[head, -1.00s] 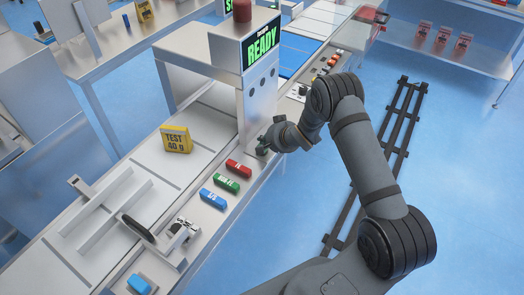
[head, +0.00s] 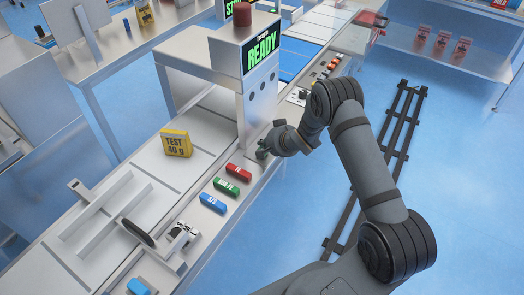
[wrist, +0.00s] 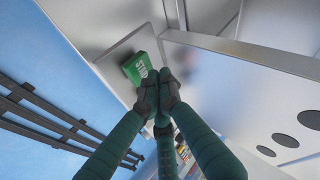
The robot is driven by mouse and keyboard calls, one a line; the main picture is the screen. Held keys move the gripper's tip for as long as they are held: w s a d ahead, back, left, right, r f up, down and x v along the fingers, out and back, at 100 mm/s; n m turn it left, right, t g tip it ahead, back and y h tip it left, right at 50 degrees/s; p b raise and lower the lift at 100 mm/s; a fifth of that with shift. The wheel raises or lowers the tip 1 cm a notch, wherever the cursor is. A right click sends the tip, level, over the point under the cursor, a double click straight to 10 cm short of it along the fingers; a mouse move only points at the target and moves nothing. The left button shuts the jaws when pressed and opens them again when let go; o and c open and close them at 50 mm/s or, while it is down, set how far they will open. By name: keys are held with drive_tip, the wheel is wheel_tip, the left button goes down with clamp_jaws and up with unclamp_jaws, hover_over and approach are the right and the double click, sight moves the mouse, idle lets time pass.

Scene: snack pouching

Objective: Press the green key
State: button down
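In the wrist view a green key (wrist: 138,68) with white letters, partly hidden, sits on a metal plate just beyond my fingertips. My gripper (wrist: 158,88) has its dark green fingers together, with nothing seen between them; the tips overlap the key's right edge in the picture. Whether they touch it I cannot tell. In the head view my gripper (head: 263,153) is low over the metal ledge below the READY screen (head: 262,50). A row of red (head: 238,172), green (head: 226,186) and blue (head: 212,203) blocks lies to its lower left.
A metal post with dark round holes (head: 262,90) rises just behind my gripper; it is at the right in the wrist view. A yellow TEST box (head: 176,143) stands on the conveyor. A dark floor rail (head: 392,155) runs at right over open blue floor.

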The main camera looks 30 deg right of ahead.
idle(0.4)
drive_tip(key=shift+f+b, duration=0.45)
drive_tip(key=shift+b, duration=0.1)
